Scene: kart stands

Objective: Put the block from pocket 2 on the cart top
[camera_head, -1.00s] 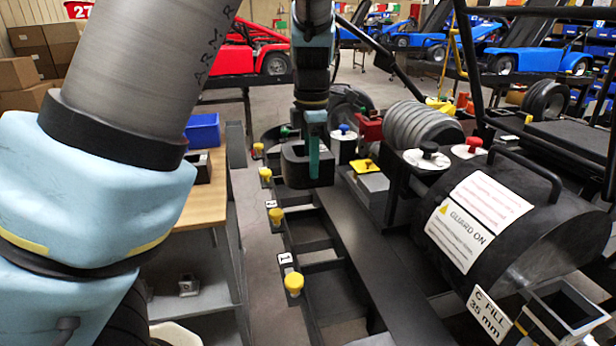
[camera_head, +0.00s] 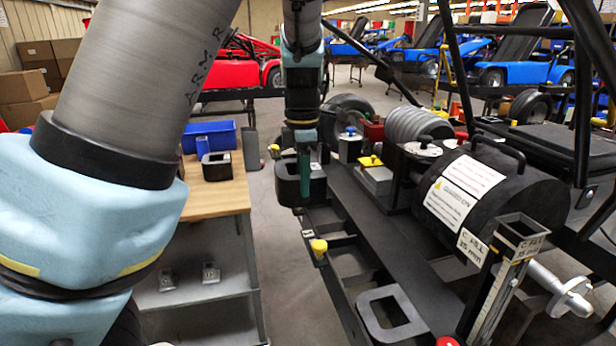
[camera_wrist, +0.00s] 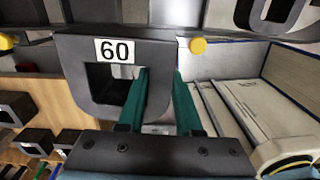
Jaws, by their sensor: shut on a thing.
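My gripper (camera_head: 305,178) hangs above the pocket row beside the kart stand. It is shut on a dark block (camera_head: 289,187) with a square opening. In the wrist view, the green fingers of my gripper (camera_wrist: 160,76) pinch one side wall of the block (camera_wrist: 72,62), which has a "60" label. One finger is in the opening, the other outside. The cart top (camera_head: 222,197) is a wooden surface left of the gripper, apart from the block. A pocket (camera_head: 350,262) with a yellow knob (camera_head: 319,247) lies below; its number is too small to read.
A blue bin (camera_head: 209,136) and another dark holed block (camera_head: 217,167) stand on the cart top; its front part is bare. Small blocks sit on the cart's lower shelf (camera_head: 195,299). The black guard drum (camera_head: 520,195) and kart stand frame fill the right.

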